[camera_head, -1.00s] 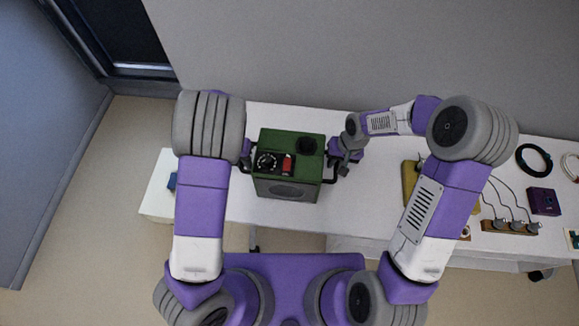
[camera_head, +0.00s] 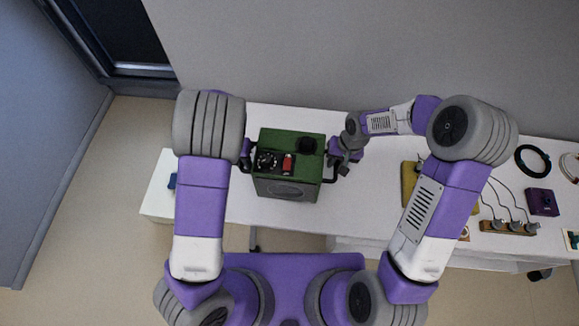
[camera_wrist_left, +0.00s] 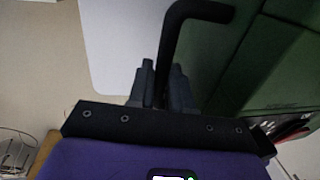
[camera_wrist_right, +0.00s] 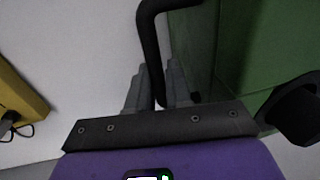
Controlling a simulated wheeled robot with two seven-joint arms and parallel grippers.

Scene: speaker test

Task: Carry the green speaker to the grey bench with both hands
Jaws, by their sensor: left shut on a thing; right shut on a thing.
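The green speaker (camera_head: 288,189) is upright over the white table, with a black knob, a dial and a red part on its top; I cannot tell whether it touches the table. My left gripper (camera_wrist_left: 161,78) is shut on the black bar handle (camera_wrist_left: 168,45) on the speaker's left side. My right gripper (camera_wrist_right: 155,78) is shut on the matching black handle (camera_wrist_right: 148,38) on its right side. In the head view my left arm hides most of the left gripper. I cannot make out a separate grey bench.
The white table (camera_head: 372,210) runs along the grey wall. Right of the speaker are a yellow object (camera_head: 409,182), a power strip with plugs (camera_head: 508,227), a purple box (camera_head: 542,202) and a black cable coil (camera_head: 533,160). A small blue thing (camera_head: 172,181) lies at the left end.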

